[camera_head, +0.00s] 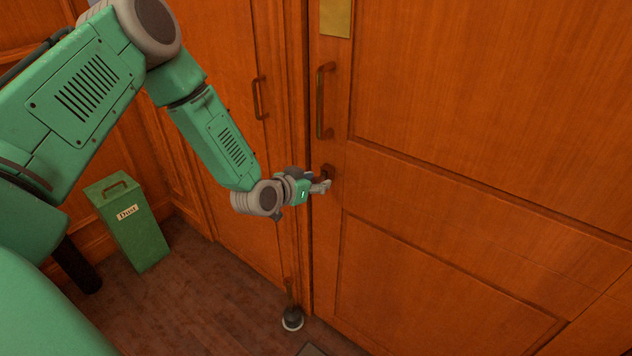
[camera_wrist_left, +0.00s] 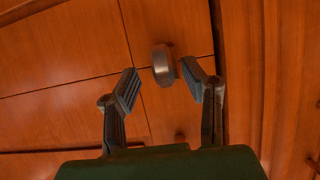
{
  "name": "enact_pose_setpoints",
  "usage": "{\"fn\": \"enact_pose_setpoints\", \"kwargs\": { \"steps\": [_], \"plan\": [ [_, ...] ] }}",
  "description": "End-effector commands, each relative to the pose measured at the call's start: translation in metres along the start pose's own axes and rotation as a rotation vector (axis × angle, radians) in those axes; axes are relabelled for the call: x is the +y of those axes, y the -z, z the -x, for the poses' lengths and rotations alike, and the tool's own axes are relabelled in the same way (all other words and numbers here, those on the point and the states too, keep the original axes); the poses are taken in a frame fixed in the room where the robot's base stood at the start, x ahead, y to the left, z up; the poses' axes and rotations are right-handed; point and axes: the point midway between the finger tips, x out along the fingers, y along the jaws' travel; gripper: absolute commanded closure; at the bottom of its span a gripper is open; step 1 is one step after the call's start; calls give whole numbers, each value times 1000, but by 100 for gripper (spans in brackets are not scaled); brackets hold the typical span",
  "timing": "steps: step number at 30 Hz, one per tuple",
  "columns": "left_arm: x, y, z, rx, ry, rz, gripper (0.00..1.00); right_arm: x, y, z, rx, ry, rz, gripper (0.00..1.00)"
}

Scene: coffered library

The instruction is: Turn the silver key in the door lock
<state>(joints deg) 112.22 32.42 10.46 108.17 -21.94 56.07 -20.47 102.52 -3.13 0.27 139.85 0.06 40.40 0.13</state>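The wooden door (camera_head: 480,110) fills the right of the head view. A dark lock fitting (camera_head: 328,171) sits on its left edge, below the long pull handle. My left gripper (camera_head: 325,186) is at this fitting, partly covering it. In the left wrist view my left gripper (camera_wrist_left: 160,82) is open, its two fingers apart. A rounded grey metal piece (camera_wrist_left: 163,65) stands just beyond and between the fingertips, with a gap on each side. I cannot tell whether it is the silver key's head or part of the lock. No key shows clearly in the head view. My right gripper is not in view.
A bronze pull handle (camera_head: 325,100) and a brass plate (camera_head: 336,17) are above the lock. Another handle (camera_head: 259,98) is on the panel to the left. A green box labelled "Dust" (camera_head: 140,238) and a small dark doorstop-like object (camera_head: 292,318) stand on the floor.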

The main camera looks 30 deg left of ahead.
Motion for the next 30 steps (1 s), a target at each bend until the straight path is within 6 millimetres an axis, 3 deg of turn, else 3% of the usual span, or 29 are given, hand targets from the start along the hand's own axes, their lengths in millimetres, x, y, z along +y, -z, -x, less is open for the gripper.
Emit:
{"fn": "enact_pose_setpoints", "kwargs": {
  "steps": [9, 12, 13, 22, 30],
  "plan": [
    [-4, -2, -3, -1, -1, 5, 62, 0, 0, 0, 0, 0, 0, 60],
    [-4, -2, -3, -1, -1, 5, 97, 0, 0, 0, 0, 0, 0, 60],
    [-4, -2, -3, -1, -1, 4, 100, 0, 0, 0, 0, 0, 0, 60],
    [-3, -1, -3, -2, -14, 32, 100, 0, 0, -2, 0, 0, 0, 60],
    [-9, -4, -5, -18, -101, 199, 100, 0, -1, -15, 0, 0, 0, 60]
  ]
}}
